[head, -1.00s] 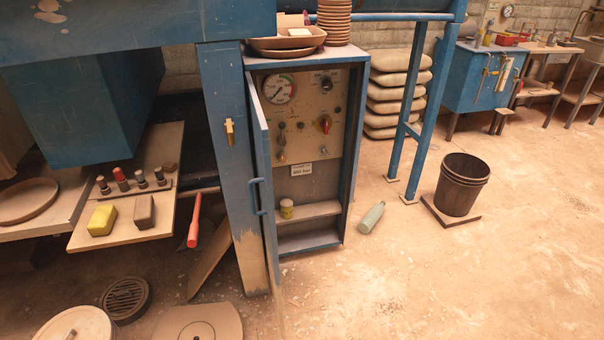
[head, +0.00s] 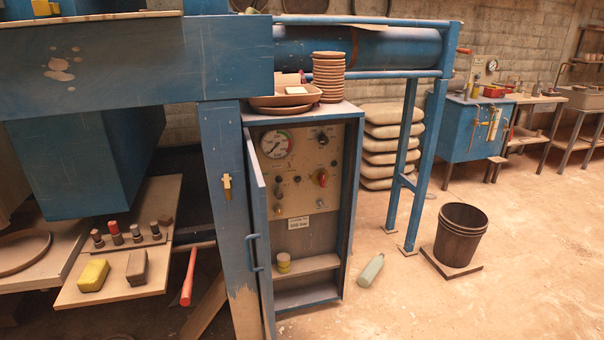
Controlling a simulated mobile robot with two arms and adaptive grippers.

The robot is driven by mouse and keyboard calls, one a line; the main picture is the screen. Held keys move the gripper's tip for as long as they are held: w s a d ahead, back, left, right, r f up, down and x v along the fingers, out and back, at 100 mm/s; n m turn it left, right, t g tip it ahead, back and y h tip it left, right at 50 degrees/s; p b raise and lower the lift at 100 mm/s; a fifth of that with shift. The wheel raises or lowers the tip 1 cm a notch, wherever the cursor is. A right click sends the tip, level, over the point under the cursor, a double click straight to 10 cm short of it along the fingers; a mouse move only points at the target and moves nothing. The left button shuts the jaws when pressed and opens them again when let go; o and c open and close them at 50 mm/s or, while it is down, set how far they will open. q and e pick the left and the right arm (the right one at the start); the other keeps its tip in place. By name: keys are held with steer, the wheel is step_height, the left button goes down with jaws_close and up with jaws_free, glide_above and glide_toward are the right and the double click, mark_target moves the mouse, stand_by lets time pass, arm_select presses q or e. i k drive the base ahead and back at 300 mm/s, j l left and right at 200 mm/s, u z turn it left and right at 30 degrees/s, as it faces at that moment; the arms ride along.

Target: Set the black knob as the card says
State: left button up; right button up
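The control panel (head: 290,190) is inside an open blue cabinet (head: 355,160). A black knob (head: 323,140) sits at the panel's upper right; its pointer setting is too small to read. A white card (head: 298,222) is fixed low on the panel; its print is small and its last word looks like "bar". A round gauge (head: 276,144) with a coloured scale is at the upper left. A red-orange knob (head: 321,178) is below the black knob. Neither of my grippers is in view.
The cabinet door (head: 260,230) stands open at the left, with a blue handle. Clay dishes (head: 285,99) and a stack of pots (head: 329,75) are on top. A green bottle (head: 371,270) lies on the floor near a dark bucket (head: 461,235).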

mark_target(323, 140)
steer(key=i+l+z, duration=0.1)
steer(key=i+l, duration=0.25)
steer(key=i+l+z, duration=0.15)
steer(key=i, duration=0.25)
steer(key=l, duration=0.1)
